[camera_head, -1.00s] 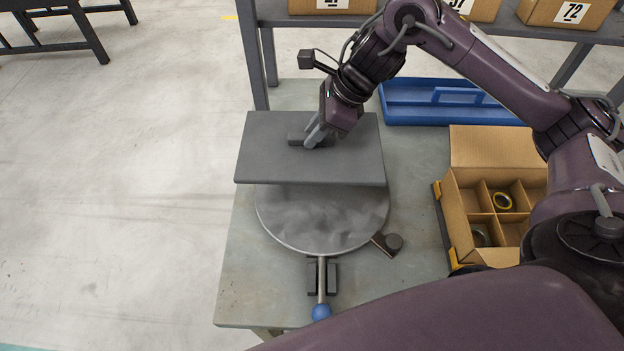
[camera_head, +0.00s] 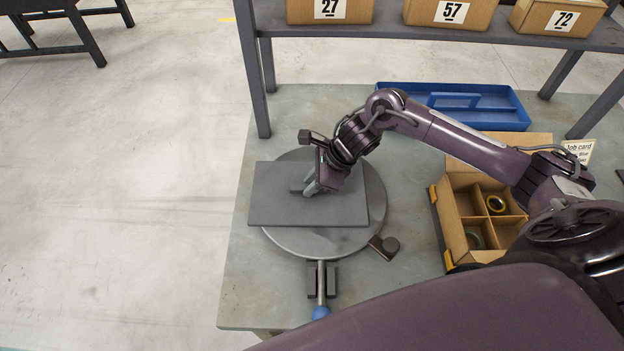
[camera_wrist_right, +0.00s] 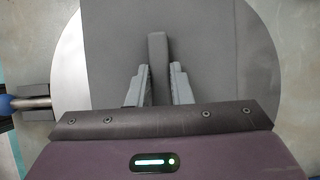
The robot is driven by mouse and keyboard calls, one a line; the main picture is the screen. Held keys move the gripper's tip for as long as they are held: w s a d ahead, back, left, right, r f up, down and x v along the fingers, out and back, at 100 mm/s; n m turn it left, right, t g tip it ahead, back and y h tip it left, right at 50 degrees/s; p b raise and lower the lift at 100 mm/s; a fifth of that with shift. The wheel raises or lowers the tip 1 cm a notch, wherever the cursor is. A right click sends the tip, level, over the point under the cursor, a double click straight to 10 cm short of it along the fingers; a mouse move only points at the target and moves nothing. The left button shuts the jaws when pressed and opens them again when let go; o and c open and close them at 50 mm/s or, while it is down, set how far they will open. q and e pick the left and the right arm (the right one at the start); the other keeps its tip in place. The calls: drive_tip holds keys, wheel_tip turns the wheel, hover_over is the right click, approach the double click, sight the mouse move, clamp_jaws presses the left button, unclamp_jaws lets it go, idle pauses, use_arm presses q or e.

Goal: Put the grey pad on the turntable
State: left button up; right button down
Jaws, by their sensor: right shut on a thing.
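The grey pad (camera_head: 282,208) is a flat rectangular plate with a raised bar handle on top. It lies over the round metal turntable (camera_head: 335,240), covering its middle and reaching slightly past its left edge. Whether it rests on the disc or hovers just above I cannot tell. My right gripper (camera_head: 310,190) is shut on the pad's handle. In the right wrist view the handle (camera_wrist_right: 158,65) stands between the two fingers, the pad (camera_wrist_right: 110,50) lies beneath, and the turntable rim (camera_wrist_right: 68,65) shows at the side. My left gripper is not in view.
A lever with a blue knob (camera_head: 321,312) sticks out at the turntable's front. A dark clamp-like piece (camera_head: 384,246) sits at its right edge. A divided cardboard box (camera_head: 455,225) and a blue tray (camera_head: 515,112) stand on the bench. A shelf post (camera_head: 252,75) rises behind.

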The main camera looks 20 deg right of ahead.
drive_tip(key=shift+f+b, duration=0.2)
drive_tip(key=shift+b, duration=0.1)
drive_tip(key=c, duration=1.3)
unclamp_jaws()
drive_tip(key=shift+r, duration=0.1)
drive_tip(key=shift+d+r+p, duration=0.1)
drive_tip(key=shift+r+p, duration=0.15)
drive_tip(key=shift+p, duration=0.05)
drive_tip(key=b+v, duration=0.3)
drive_tip(key=v, duration=0.8)
drive_tip(key=shift+r, duration=0.35)
